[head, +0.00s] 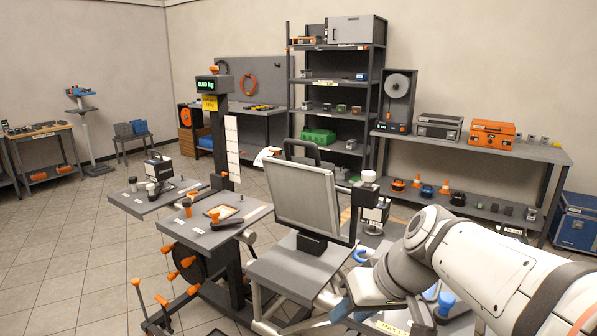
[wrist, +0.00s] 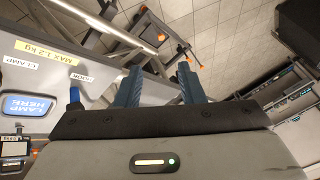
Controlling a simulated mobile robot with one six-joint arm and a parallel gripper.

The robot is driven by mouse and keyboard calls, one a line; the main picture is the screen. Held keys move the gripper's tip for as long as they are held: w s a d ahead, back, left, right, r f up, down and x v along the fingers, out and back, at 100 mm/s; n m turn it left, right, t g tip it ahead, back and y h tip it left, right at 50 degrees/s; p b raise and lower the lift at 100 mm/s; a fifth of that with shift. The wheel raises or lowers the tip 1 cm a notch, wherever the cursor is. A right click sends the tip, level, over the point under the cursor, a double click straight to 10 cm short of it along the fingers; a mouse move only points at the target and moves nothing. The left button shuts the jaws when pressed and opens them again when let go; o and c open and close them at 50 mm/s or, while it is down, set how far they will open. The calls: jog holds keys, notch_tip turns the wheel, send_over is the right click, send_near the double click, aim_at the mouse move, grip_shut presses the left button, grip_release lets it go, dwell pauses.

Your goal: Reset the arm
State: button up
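My arm (head: 480,265) reaches in from the lower right of the head view, its wrist bent down towards the front of the workstation. My gripper (wrist: 160,80) shows in the wrist view as two blue fingers standing apart, with nothing between them. In the head view a blue finger shows low in the middle, close to the workstation's seat-like plate (head: 300,268); the fingertips are partly hidden there.
A grey upright panel (head: 303,203) stands just beyond my gripper. A small side table (head: 215,232) is to its left. In the wrist view a grey labelled surface (wrist: 100,98) lies close on the left, with a yellow weight-limit label (wrist: 47,52). Tiled floor (head: 60,240) is open at left.

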jog(key=s+d+f+m+h+p, duration=0.2)
jog(key=s+d+f+m+h, duration=0.1)
jog(key=s+d+h, duration=0.2)
jog(key=shift+s+d+f+g+p, duration=0.4)
jog(key=shift+s+d, duration=0.15)
jog(key=shift+s, duration=0.5)
